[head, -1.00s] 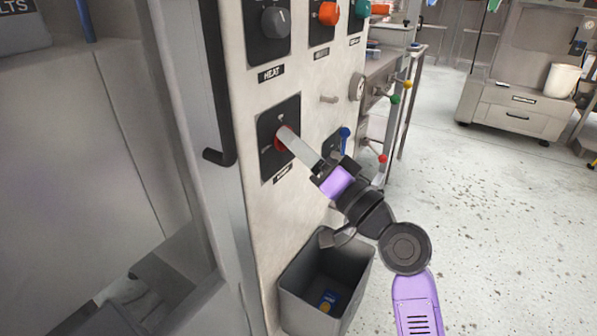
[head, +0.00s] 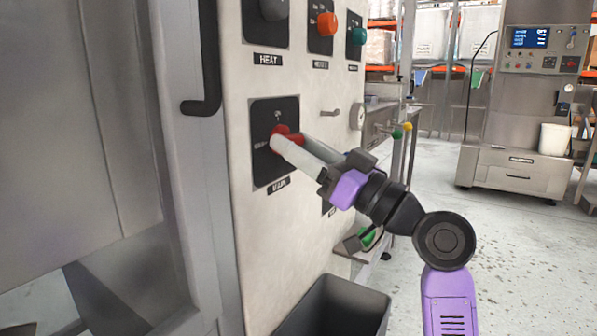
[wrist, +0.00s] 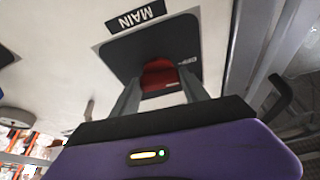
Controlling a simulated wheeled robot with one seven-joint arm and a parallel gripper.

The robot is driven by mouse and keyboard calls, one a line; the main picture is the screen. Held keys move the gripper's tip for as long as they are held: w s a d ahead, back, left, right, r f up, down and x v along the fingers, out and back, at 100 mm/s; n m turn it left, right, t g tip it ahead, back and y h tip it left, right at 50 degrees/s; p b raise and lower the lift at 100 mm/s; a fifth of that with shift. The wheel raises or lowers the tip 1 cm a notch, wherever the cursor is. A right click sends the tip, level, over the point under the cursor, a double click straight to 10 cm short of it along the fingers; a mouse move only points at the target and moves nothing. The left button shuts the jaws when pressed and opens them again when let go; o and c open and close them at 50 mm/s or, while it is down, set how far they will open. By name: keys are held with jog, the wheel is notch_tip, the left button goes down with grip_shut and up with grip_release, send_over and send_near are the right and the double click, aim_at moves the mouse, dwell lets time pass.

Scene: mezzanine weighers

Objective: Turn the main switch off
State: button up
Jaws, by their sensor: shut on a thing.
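The main switch is a red knob (head: 283,131) on a dark square plate (head: 262,172) labelled MAIN, low on the pale panel. It also shows in the wrist view as a red knob (wrist: 160,74) between the two grey fingers. My gripper (head: 287,141) comes from the right and is shut on the red knob. It also shows in the wrist view (wrist: 160,92). The fingers cover part of the knob and some plate marks, so I cannot read its exact position.
Above are a grey HEAT knob (head: 273,8), an orange knob (head: 327,23) and a teal knob (head: 358,36). A small peg (head: 331,112) sticks out to the right. A dark handle (head: 205,95) stands left. A grey bin (head: 337,308) is below. Open floor lies right.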

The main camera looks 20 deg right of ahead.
jog(key=shift+f+n+y+b, duration=0.15)
jog(key=shift+n+y+b, duration=0.15)
jog(key=shift+n+b, duration=0.5)
jog(key=o, duration=1.4)
jog(key=shift+p+v, duration=0.65)
jog(key=shift+v, duration=3.2)
jog(key=shift+d, duration=0.1)
